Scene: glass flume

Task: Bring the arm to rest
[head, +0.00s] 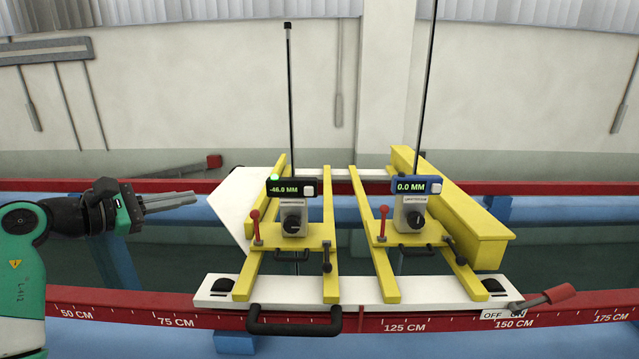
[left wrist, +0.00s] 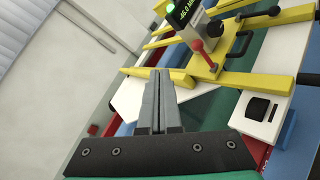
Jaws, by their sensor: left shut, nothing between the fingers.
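My left gripper (head: 172,202) is at the left side of the head view, shut and empty, its fingers pointing right toward the carriage. In the left wrist view its two fingers (left wrist: 160,100) lie together with nothing between them. The fingers are apart from the white carriage panel (head: 238,203). The green and black left arm (head: 25,245) comes in from the left edge. My right gripper is in neither view.
A white carriage with yellow frames (head: 328,262) rides on the red rails (head: 420,322). Its gauges read -46.0 MM (head: 291,189) and 0.0 MM (head: 416,186). A black handle (head: 295,325) and a red-handled OFF/ON lever (head: 558,294) are at the front.

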